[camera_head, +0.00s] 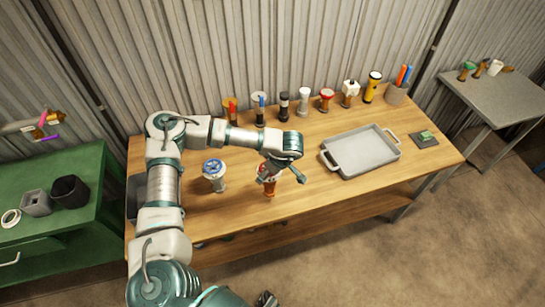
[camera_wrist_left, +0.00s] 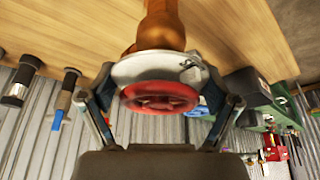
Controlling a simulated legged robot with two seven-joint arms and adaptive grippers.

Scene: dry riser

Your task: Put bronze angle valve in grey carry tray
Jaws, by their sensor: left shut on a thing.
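The bronze angle valve (camera_head: 270,188) is at the near middle part of the wooden bench, upright, with a bronze body, pale collar and red handwheel. In the left wrist view its bronze body (camera_wrist_left: 163,24) points up the picture, with the red handwheel close to the palm. My left gripper (camera_head: 270,173) is shut on it from above, a finger on each side of the collar (camera_wrist_left: 160,67). I cannot tell whether its base touches the bench. The grey carry tray (camera_head: 371,165) lies to the right on the bench, empty.
A blue-topped valve (camera_head: 214,175) stands left of the gripper. Several valves and torches line the back edge, with a pen cup (camera_head: 396,94) at right. A dark pad with a green block (camera_head: 426,138) lies right of the tray. Bench between valve and tray is clear.

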